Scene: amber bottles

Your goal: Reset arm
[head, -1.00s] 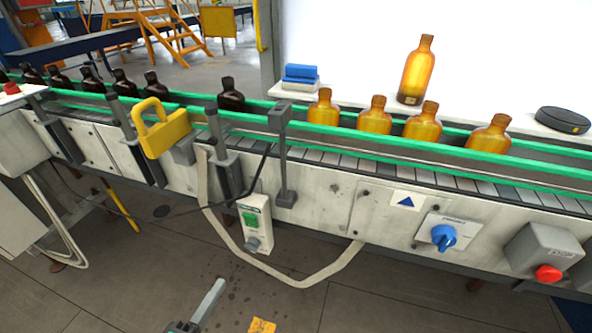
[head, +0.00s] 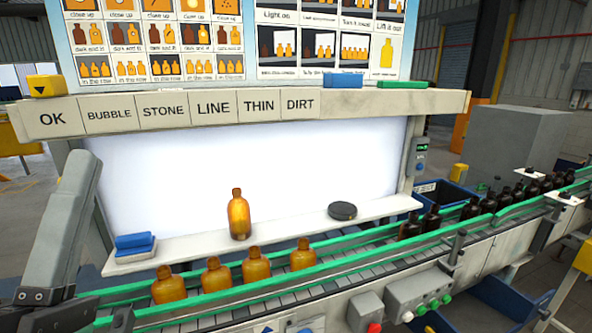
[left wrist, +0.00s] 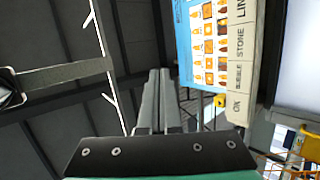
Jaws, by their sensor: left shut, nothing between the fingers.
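My left gripper (head: 83,165) is at the left edge of the head view, pointing upward in front of the sign shelf and lit panel. In the left wrist view its grey fingers (left wrist: 156,98) are together with nothing between them. It is apart from the bottles. One amber bottle (head: 239,215) stands upright on the white ledge (head: 290,228). Several amber bottles (head: 257,266) stand in a row on the conveyor (head: 330,272). My right gripper is not in view.
Dark bottles (head: 470,210) line the conveyor at right. A blue block (head: 134,242) and a black puck (head: 342,210) lie on the ledge. The label shelf (head: 380,103) with OK, BUBBLE and other signs runs above. A reject bin (head: 440,193) stands behind the conveyor.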

